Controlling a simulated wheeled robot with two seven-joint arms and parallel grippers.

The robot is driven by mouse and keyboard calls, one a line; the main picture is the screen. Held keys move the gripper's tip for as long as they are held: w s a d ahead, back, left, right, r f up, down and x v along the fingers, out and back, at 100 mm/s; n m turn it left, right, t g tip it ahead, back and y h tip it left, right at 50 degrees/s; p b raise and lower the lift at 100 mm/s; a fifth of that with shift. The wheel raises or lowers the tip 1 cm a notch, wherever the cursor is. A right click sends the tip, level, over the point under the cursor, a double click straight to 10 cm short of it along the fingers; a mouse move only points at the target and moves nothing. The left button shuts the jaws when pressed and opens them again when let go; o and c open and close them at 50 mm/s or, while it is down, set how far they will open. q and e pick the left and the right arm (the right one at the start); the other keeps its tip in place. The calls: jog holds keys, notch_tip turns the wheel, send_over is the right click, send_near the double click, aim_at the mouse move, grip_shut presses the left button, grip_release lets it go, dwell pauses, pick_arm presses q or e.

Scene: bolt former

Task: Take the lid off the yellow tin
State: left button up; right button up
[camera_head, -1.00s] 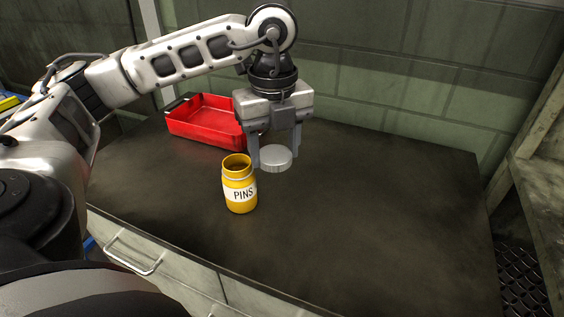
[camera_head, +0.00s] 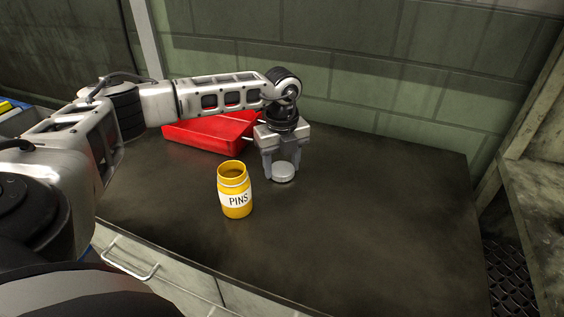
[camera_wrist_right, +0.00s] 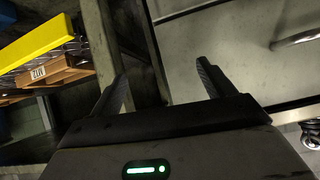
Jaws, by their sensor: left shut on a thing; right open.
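The yellow tin (camera_head: 235,190), labelled PINS, stands upright and open-topped on the dark worktop (camera_head: 340,240). The round silver lid (camera_head: 283,172) is off the tin, to its right and a little behind it. My left gripper (camera_head: 282,170) points down and is shut on the lid, low at the worktop. I cannot tell whether the lid touches the surface. In the right wrist view, my right gripper (camera_wrist_right: 165,85) is open with nothing between its fingers. It is away from the tin, facing a cabinet front.
A red tray (camera_head: 210,133) lies behind the tin, partly behind my left arm. The worktop to the right is clear. A cinder-block wall (camera_head: 400,70) closes off the back. The right wrist view shows a drawer handle (camera_wrist_right: 297,38) and a yellow object (camera_wrist_right: 35,45).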

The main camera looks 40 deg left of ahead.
aim_at(282, 169)
pick_arm(q)
jog(key=shift+f, duration=0.2)
jog(key=o, duration=1.1)
notch_tip(282, 169, up, 12)
jog(key=shift+r+b, duration=0.15)
jog(key=shift+b, duration=0.2)
